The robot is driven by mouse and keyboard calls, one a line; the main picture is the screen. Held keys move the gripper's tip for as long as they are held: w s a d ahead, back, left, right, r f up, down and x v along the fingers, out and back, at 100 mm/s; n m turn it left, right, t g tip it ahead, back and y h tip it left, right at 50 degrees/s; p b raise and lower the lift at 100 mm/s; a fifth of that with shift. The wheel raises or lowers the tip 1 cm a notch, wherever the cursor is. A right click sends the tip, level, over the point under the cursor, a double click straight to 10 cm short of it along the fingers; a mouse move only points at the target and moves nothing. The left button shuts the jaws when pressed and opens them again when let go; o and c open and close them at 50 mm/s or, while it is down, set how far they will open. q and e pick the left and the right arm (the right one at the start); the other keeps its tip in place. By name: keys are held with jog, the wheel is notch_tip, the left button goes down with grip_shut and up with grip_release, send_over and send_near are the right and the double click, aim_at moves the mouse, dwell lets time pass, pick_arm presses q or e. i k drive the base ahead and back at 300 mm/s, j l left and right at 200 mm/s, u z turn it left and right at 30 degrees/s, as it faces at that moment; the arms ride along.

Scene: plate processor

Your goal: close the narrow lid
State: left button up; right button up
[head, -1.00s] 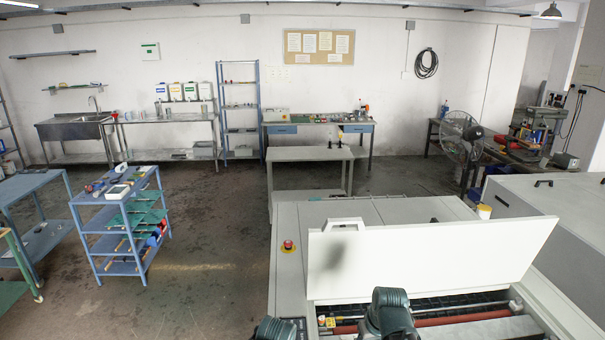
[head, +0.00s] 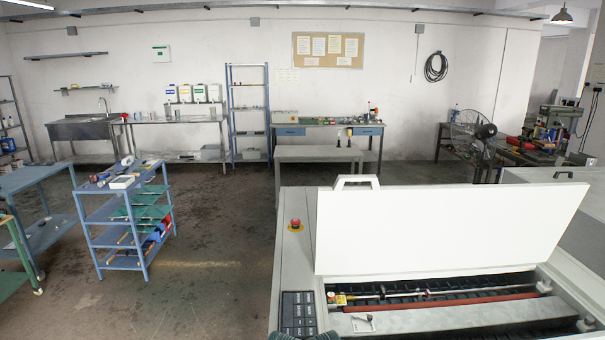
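The narrow lid (head: 440,225) is a long white panel on the near machine. It stands raised and open, with its broad face toward me. In front of the lid the machine's opening (head: 400,292) is uncovered and shows a red roller (head: 440,302), a thin metal rod and a grey metal bar (head: 440,318). Neither gripper shows. Only a dark bit of one of my arms is at the bottom edge, beside the control panel.
A red emergency button (head: 295,225) and a dark keypad (head: 298,308) are on the machine's left side. A small grey table (head: 318,153) stands behind the machine. A blue cart (head: 122,205) stands to the left, with open floor between.

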aim_at(376, 229)
jog(key=k+j, duration=0.1)
jog(key=j, duration=1.05)
jog(key=i+j+z, duration=0.1)
jog(key=i+j, duration=0.3)
jog(key=i, duration=0.15)
